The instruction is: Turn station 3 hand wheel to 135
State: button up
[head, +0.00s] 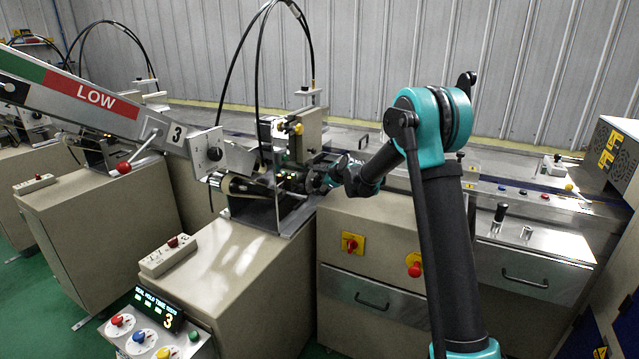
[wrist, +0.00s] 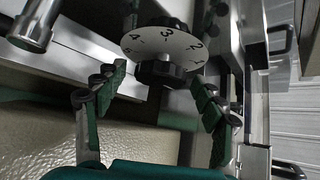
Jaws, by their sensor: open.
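In the wrist view, a black lobed hand wheel (wrist: 163,74) sits below a white round dial (wrist: 165,46) with dark numbers, 2, 3 and 4 readable. The 3 is near the dial's top middle. My gripper (wrist: 158,82) is open, one green-padded finger on each side of the wheel. I cannot tell whether either finger touches it. In the head view, my gripper (head: 322,180) reaches the station 3 machine (head: 290,205) from the right. The wheel is too dark and small to make out there.
A sloped chute marked LOW (head: 95,98) carries the 3 plate. A metal bracket and cylinder (wrist: 33,28) stand left of the wheel. The conveyor bench (head: 365,225), with red knobs, lies right.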

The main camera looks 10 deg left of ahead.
jog(key=shift+c, duration=0.3)
jog(key=c, duration=1.1)
jog(key=shift+s+a+f+n+t, duration=0.15)
jog(key=shift+n+t, duration=0.35)
jog(key=shift+t, duration=0.2)
jog(key=shift+n+t, duration=0.7)
jog(key=shift+t, duration=0.5)
jog(key=o, duration=1.2)
jog(key=shift+c, duration=0.2)
jog(key=shift+g, duration=0.3)
